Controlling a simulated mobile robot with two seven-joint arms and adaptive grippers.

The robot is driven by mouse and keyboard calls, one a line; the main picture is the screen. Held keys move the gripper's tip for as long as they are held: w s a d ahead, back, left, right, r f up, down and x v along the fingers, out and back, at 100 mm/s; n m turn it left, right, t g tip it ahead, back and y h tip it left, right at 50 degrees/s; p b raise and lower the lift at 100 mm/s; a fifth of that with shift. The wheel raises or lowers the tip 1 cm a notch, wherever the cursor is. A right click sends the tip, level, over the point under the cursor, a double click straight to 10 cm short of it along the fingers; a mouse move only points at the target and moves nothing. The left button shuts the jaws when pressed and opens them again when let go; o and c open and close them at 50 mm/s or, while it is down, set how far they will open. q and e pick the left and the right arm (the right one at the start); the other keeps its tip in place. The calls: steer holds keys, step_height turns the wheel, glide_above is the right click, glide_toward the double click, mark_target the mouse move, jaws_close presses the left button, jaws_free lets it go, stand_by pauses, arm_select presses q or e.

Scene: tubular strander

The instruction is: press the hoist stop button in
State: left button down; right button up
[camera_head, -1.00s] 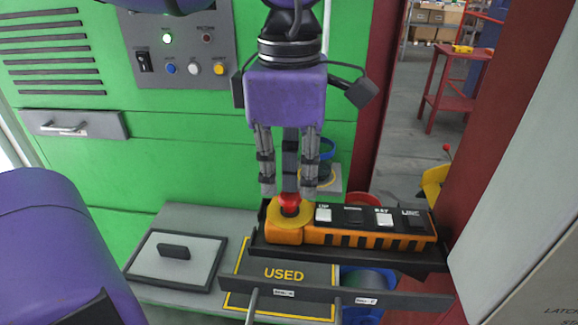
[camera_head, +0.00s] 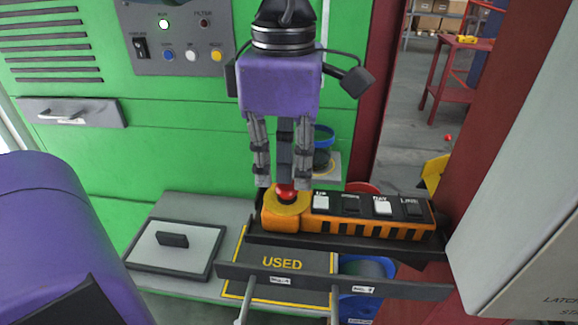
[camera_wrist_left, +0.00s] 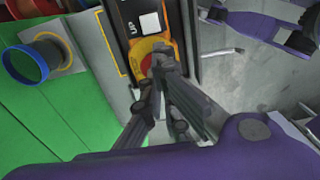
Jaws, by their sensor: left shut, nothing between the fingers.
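The orange hoist pendant (camera_head: 370,228) lies in a dark holder (camera_head: 345,246). It has a row of white and dark keys and, at its left end, a red stop button (camera_head: 286,192) on a yellow disc (camera_head: 287,207). My left gripper (camera_head: 285,182) points down, shut and empty, with its tips right at the red button. In the left wrist view the shut fingertips (camera_wrist_left: 163,62) lie over the red button (camera_wrist_left: 147,63) and hide part of it. I cannot tell whether they touch it or how far in it is. My right gripper is not in view.
A green cabinet (camera_head: 70,165) with a control panel (camera_head: 180,42) stands behind. A grey tray marked USED (camera_head: 283,264) lies below the pendant holder. A dark red post (camera_head: 495,140) and a pale cabinet (camera_head: 530,200) are close on the right. A blue-rimmed cup (camera_head: 324,137) sits behind the gripper.

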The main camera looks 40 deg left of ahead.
arm_select(q)
step_height(320, 180, up, 4)
steer(key=shift+f+p, duration=0.25)
steer(key=shift+p, duration=0.3)
step_height(320, 180, up, 4)
steer(key=f, duration=0.1)
step_height(320, 180, up, 6)
steer(key=r, duration=0.1)
glide_above(284, 187)
steer(key=shift+w+d+f+b, duration=0.1)
steer(key=shift+w+f+b, duration=0.15)
steer(key=shift+b, duration=0.2)
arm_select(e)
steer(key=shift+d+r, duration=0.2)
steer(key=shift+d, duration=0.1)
